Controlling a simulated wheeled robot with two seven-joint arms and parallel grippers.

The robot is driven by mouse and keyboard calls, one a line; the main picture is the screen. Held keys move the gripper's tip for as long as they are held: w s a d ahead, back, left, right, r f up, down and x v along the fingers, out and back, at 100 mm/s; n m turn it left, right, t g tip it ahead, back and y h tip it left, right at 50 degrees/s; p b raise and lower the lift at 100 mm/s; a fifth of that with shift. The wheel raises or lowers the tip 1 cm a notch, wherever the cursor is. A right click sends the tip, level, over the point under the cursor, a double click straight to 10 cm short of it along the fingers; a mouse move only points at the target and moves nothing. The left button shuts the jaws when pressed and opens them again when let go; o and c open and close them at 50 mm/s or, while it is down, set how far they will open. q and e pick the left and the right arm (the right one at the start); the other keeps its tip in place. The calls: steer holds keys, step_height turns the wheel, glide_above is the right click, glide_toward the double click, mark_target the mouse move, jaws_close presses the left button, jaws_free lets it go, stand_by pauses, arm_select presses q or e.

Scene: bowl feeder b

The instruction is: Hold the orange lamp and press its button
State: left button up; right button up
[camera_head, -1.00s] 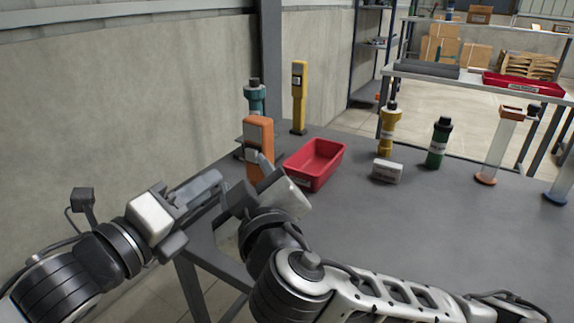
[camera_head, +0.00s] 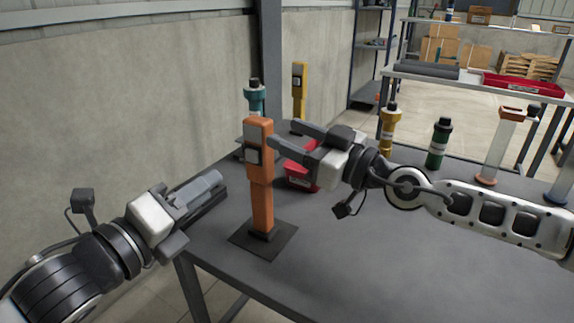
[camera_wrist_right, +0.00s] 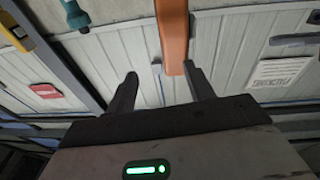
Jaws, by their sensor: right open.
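The orange lamp (camera_head: 262,195) stands upright on a dark square base plate (camera_head: 263,240) near the table's left edge. A dark button housing (camera_head: 254,156) shows on its upper front. My right gripper (camera_head: 284,134) is open, to the right of the lamp's upper part, with its fingers pointing left at it. In the right wrist view the orange lamp (camera_wrist_right: 173,35) shows ahead, between the two spread fingertips (camera_wrist_right: 160,73); contact cannot be told. My left gripper (camera_head: 222,182) is left of the lamp and apart from it, its fingers close together, any gap unclear.
A red bin (camera_head: 300,178) sits behind my right gripper, partly hidden. A teal bottle (camera_head: 255,97) and a yellow post (camera_head: 299,90) stand behind the lamp. A yellow bottle (camera_head: 388,130) and a green bottle (camera_head: 438,143) stand farther right. The front table surface is clear.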

mark_target(254, 191)
steer(key=f, duration=0.1)
steer(key=s+a+f+g, duration=0.1)
steer(key=f, duration=0.1)
steer(key=f+g, duration=0.1)
steer(key=f, duration=0.1)
steer(key=shift+s+a+f, duration=0.1)
steer(key=shift+s+a, duration=0.1)
steer(key=shift+a, duration=0.05)
steer(key=shift+f, duration=1.5)
step_height(254, 191, down, 5)
steer(key=shift+r, duration=0.2)
steer(key=x, duration=0.6)
steer(key=shift+d, duration=0.1)
steer(key=shift+x, duration=0.85)
